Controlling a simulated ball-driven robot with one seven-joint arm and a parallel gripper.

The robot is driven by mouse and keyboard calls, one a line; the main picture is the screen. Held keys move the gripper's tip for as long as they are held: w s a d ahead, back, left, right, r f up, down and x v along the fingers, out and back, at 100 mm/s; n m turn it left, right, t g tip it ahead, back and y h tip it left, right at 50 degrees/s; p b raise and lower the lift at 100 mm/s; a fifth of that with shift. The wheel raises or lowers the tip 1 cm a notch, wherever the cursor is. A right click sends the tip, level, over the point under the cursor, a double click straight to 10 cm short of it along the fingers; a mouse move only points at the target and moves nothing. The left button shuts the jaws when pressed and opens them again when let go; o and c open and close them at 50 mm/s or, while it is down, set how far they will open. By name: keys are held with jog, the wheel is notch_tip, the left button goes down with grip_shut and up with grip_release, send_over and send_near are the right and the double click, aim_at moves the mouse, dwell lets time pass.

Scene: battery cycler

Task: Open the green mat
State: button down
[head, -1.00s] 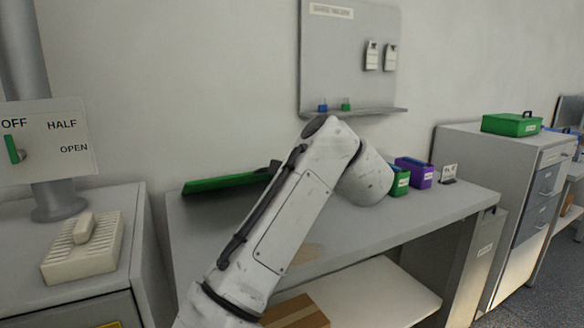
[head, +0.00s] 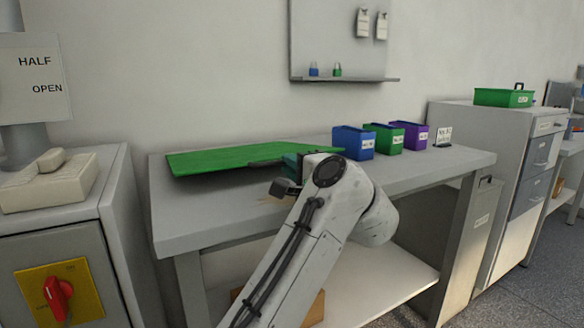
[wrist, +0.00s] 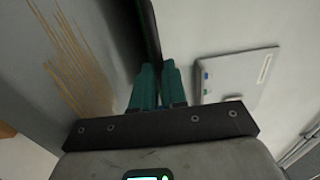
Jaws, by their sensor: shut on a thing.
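The green mat (head: 215,159) is a flat green sheet at the back left of the grey bench, with a dark strip along its near right edge. My gripper (head: 290,165) is at that right end, and its teal fingers are shut on the mat's edge. In the wrist view my fingers (wrist: 158,72) close around the end of a dark strip of the mat (wrist: 150,35), seen edge-on. The mat seems slightly raised off the bench at that side; how far I cannot tell.
Blue (head: 353,142), green (head: 385,138) and purple (head: 413,136) bins stand right of my gripper on the bench (head: 210,228). A wall panel (head: 335,45) with a shelf hangs behind. A cabinet with a red switch (head: 58,298) stands at left.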

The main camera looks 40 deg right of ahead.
jog(key=shift+f, duration=0.15)
jog(key=c, duration=1.2)
grip_release()
jog(key=shift+o, duration=0.2)
jog(key=b+v, duration=0.6)
jog(key=v, duration=0.4)
jog(key=shift+s+f+b, duration=0.15)
jog(key=shift+s+b, duration=0.2)
jog(key=shift+b, duration=0.05)
